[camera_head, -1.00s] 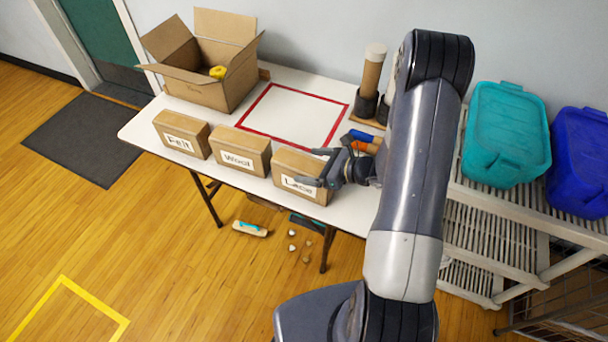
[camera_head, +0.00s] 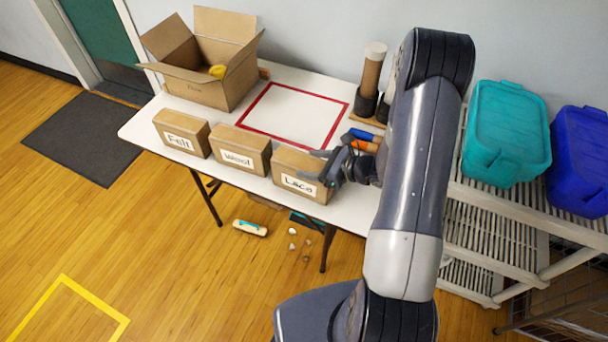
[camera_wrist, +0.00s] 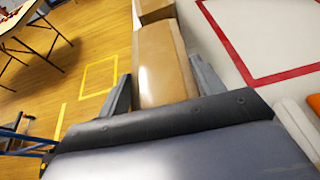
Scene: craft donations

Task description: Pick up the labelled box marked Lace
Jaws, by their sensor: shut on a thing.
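The brown cardboard box labelled Lace (camera_head: 298,180) is at the right end of a row of three boxes along the front of the white table (camera_head: 345,205). My gripper (camera_head: 322,167) is at its right end, shut on it. In the wrist view the box (camera_wrist: 165,65) lies between the two fingers (camera_wrist: 165,88), one along each side. The box looks upright and at table level; I cannot tell whether its underside touches the table. My gripper hides part of its right end.
Boxes labelled Wool (camera_head: 240,150) and Felt (camera_head: 182,133) stand to the left. Behind are an open carton (camera_head: 225,92), a red-outlined square (camera_head: 292,116) that is empty, and a cardboard tube (camera_head: 371,75). Teal (camera_head: 507,130) and blue (camera_head: 580,160) bins sit on a rack at right.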

